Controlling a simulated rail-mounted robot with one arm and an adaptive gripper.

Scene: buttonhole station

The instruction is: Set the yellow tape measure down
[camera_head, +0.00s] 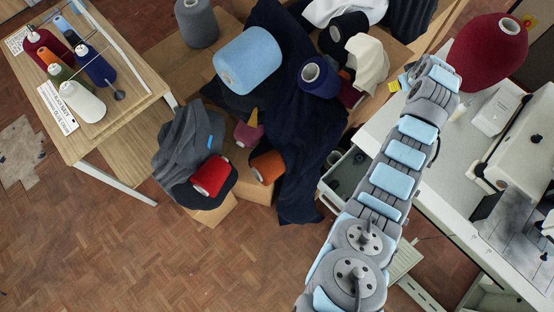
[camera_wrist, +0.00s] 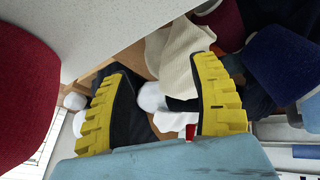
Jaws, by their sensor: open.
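I cannot make out a yellow tape measure in either view. The yellow in the wrist view belongs to the two ribbed fingers of my gripper (camera_wrist: 160,72). They stand wide apart with nothing held between them. In the head view my gripper (camera_head: 395,85) is a small yellow patch at the far end of my arm, beside the pale worktable's (camera_head: 378,126) left edge and mostly hidden by my wrist. Cloth and white shapes show beyond the fingers.
A big dark red cone (camera_head: 490,52) stands on the worktable close to my gripper; it also fills the wrist view's left edge (camera_wrist: 25,85). Boxes with cloth and cones, including a light blue cone (camera_head: 248,60), lie left. A wooden rack (camera_head: 125,75) is farther left.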

